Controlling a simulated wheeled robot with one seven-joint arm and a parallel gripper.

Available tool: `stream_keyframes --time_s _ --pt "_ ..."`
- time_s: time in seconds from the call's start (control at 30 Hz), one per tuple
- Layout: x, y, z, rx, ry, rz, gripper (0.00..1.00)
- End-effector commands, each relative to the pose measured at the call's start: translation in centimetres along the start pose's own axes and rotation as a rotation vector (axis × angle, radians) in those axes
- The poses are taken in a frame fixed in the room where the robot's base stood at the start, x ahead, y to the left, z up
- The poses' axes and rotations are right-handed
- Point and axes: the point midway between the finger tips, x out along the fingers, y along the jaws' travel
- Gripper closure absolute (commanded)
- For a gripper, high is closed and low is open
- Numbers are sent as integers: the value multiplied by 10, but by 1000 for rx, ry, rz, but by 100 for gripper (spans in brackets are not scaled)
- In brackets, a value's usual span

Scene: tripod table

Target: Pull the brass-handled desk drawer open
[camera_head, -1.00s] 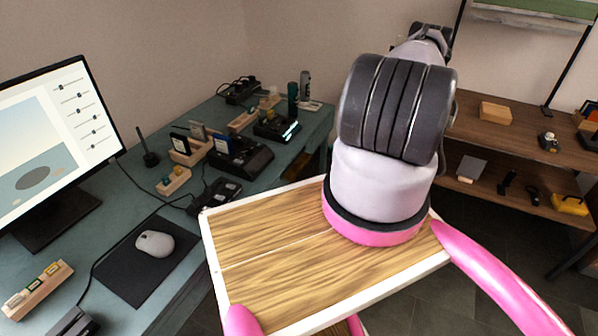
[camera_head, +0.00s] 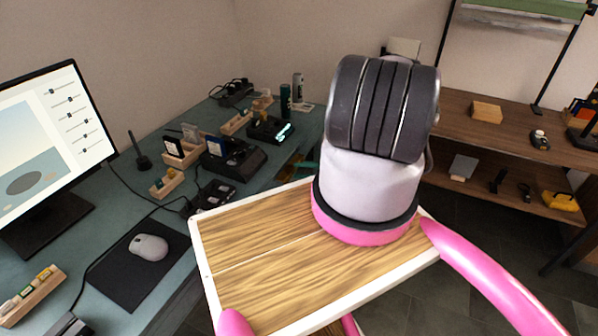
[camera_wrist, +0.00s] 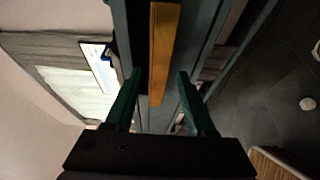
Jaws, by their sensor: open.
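The brass handle (camera_wrist: 164,50) is a yellow-orange bar on a dark grey-blue front in the wrist view. My gripper (camera_wrist: 160,73) is open, with one dark green finger on each side of the bar's near part. I see no finger touching it, and the depth between them is hard to judge. In the head view my arm hides most of the gripper; a small teal piece, probably a finger, shows by the right edge of the blue-green desk (camera_head: 118,190). Whether the drawer is shut or ajar cannot be told.
A monitor (camera_head: 50,140), a mouse (camera_head: 148,247) on a black mat, and several small devices and wooden holders stand on the desk. A wooden shelf unit (camera_head: 460,130) is at the right. Dark floor lies between.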

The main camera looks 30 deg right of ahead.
Motion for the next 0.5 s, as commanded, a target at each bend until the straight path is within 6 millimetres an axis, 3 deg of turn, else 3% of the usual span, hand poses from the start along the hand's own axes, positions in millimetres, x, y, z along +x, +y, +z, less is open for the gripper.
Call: stream_keyframes --time_s 0.37,0.4,0.5 --pt "9 0 0 0 1 -1 45" --pt "8 0 0 -1 1 -1 49" --pt "8 0 0 -1 1 -1 87"
